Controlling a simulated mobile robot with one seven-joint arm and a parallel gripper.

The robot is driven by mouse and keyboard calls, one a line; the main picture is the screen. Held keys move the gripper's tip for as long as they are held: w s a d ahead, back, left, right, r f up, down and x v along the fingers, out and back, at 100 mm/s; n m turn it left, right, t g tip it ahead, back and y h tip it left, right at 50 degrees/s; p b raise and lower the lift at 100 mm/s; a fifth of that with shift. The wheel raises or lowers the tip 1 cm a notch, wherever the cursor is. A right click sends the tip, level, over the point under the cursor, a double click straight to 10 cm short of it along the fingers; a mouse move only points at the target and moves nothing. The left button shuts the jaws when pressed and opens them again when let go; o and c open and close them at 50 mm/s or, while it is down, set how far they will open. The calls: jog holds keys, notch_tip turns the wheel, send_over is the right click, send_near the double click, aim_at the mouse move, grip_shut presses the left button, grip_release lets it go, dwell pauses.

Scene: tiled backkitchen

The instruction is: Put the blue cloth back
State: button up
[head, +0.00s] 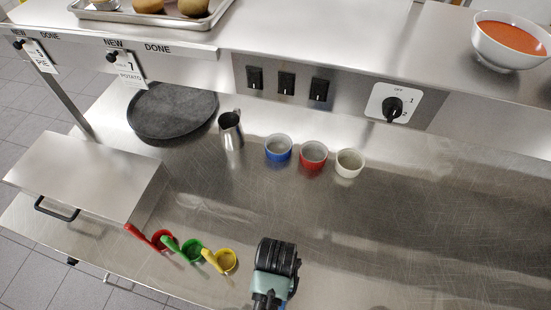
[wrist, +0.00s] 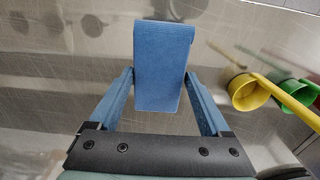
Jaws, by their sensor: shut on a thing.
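The blue cloth (wrist: 164,48) is a folded, flat piece with a rolled top edge in the wrist view. My gripper (wrist: 160,85) has its two blue fingers on the cloth's left and right sides, shut on it. The cloth is in front of a steel surface; I cannot tell its height above it. In the head view my wrist, black and pale green, is over the front of the steel counter (head: 400,235), right of the yellow scoop. The cloth and fingers are hidden there.
Red (head: 162,240), green (head: 190,250) and yellow (head: 226,260) scoops lie left of my wrist. Blue (head: 278,158), red (head: 313,165) and white (head: 349,172) ramekins, a steel pitcher (head: 231,136) and a dark round tray (head: 172,110) stand behind. The counter's right is clear.

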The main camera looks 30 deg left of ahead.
jog(key=shift+f, duration=1)
jog(key=o, duration=1.1)
jog(key=shift+f, duration=0.15)
jog(key=shift+o, duration=0.2)
notch_tip(320, 180, up, 12)
jog(key=shift+r, duration=0.2)
